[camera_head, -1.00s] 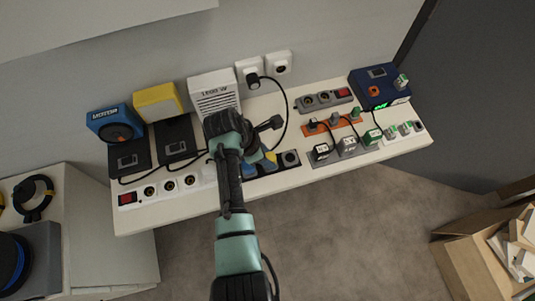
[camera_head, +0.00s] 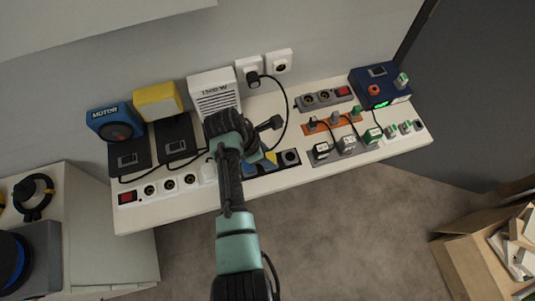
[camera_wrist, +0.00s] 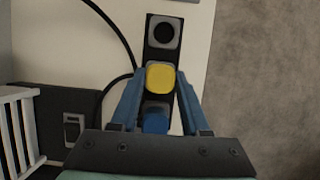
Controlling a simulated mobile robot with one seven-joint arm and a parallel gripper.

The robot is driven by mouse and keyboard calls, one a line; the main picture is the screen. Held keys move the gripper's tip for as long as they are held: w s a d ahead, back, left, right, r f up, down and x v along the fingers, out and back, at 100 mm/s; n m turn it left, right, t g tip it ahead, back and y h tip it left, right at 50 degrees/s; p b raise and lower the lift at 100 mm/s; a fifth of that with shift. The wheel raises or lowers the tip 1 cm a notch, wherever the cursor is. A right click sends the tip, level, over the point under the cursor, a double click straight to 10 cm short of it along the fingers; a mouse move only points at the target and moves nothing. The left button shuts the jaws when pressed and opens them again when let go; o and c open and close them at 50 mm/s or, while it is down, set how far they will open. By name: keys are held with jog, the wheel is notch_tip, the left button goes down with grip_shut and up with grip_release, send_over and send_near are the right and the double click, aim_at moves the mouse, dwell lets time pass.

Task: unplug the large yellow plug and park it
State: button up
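The yellow plug (camera_wrist: 160,78) sits in a black socket strip (camera_wrist: 149,54), and its edge shows in the head view (camera_head: 271,157). My gripper (camera_wrist: 160,74) is over the strip, with one blue finger on each side of the yellow plug. The fingertips are very close to its sides; I cannot tell whether they press on it. A blue plug (camera_wrist: 156,123) sits in the same strip, nearer the gripper's palm. An empty socket (camera_wrist: 163,34) is at the strip's far end.
Black cables pass left of the strip. A white strip with a red switch (camera_head: 127,197), a grey strip (camera_head: 308,103), an orange strip (camera_head: 323,128) and several small plugs share the shelf. A white louvred box (camera_head: 214,93) stands behind.

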jog(key=o, duration=0.4)
jog(key=v, duration=1.3)
jog(key=w+r+m+t+y, duration=0.2)
jog(key=w+r+m+t, duration=0.4)
jog(key=w+r, duration=0.55)
notch_tip(320, 180, up, 20)
jog(key=w+d+m+t+y, duration=0.1)
jog(key=m+t+y, duration=0.1)
jog(key=m+t, duration=0.45)
jog(key=s+d+r+m+t, duration=0.1)
jog(key=s+r+m+t, duration=0.2)
jog(key=s+r, duration=0.3)
jog(key=s+d+r+m+t, duration=0.1)
jog(key=s+r+m+t, duration=0.2)
jog(key=r, duration=1.1)
jog(key=s+d+r+m+t, duration=0.2)
jog(key=s+r+m+t, duration=0.1)
jog(key=s+r+t, duration=0.4)
jog(key=shift+s+d+r, duration=0.1)
jog(key=shift+s+r, duration=0.35)
jog(key=shift+r, duration=0.25)
jog(key=shift+s+r, duration=0.45)
jog(key=shift+r, duration=0.25)
